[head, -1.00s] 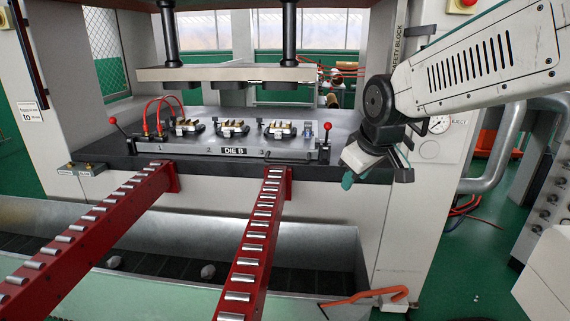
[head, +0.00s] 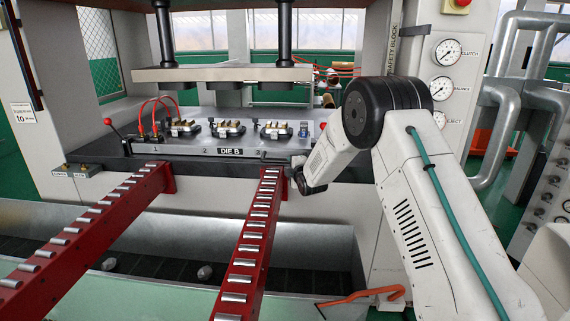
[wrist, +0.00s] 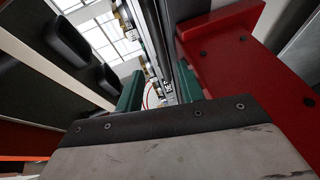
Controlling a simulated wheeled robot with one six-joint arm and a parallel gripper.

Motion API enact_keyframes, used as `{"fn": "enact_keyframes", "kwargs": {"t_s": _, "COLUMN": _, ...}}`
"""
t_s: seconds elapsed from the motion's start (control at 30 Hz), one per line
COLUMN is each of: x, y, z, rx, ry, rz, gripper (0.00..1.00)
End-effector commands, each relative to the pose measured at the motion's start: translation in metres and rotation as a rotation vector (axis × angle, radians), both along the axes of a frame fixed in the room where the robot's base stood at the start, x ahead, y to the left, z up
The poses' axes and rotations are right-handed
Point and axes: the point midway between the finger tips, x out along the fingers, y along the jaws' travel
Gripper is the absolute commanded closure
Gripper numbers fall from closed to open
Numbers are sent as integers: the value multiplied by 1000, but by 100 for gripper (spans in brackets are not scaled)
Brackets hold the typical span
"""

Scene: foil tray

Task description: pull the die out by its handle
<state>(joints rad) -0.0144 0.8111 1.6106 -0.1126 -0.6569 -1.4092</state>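The die (head: 190,143) is a grey block marked DIE B, lying on the press bed with several small stations on top. A thin bar that looks like its handle (head: 276,156) runs along the right part of its front face. My gripper (head: 300,184) is in front of the bed, right of the right-hand red rail's far end and just below the bar. In the wrist view my gripper (wrist: 160,92) has its two green fingers apart, with nothing clearly held between them. A part of the die's lettered front (wrist: 167,87) shows beyond the gap. The handle is not clearly visible there.
Two red roller rails, the left (head: 95,230) and the right (head: 245,255), slope from the bed toward me. The right one's red end bracket (wrist: 220,45) is close beside my fingers. The upper press plate (head: 225,74) hangs above the die. A metal trough (head: 180,225) lies below.

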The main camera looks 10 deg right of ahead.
Motion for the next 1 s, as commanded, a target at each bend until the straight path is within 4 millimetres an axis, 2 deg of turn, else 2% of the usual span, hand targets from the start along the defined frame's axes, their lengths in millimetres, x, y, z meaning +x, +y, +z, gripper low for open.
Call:
{"fn": "enact_keyframes", "kwargs": {"t_s": 0.17, "x": 18, "y": 2, "z": -7, "rx": -10, "ry": -11, "rz": 4, "gripper": 62}}
{"fn": "enact_keyframes", "kwargs": {"t_s": 0.5, "x": 67, "y": 6, "z": -16, "rx": -9, "ry": -9, "rz": 3, "gripper": 62}}
{"fn": "enact_keyframes", "kwargs": {"t_s": 0.7, "x": 77, "y": 7, "z": -17, "rx": -9, "ry": -8, "rz": 3, "gripper": 62}}
{"fn": "enact_keyframes", "kwargs": {"t_s": 0.93, "x": 77, "y": 7, "z": -17, "rx": -8, "ry": -8, "rz": 3, "gripper": 62}}
{"fn": "enact_keyframes", "kwargs": {"t_s": 1.0, "x": 77, "y": 7, "z": -17, "rx": -8, "ry": -8, "rz": 3, "gripper": 82}}
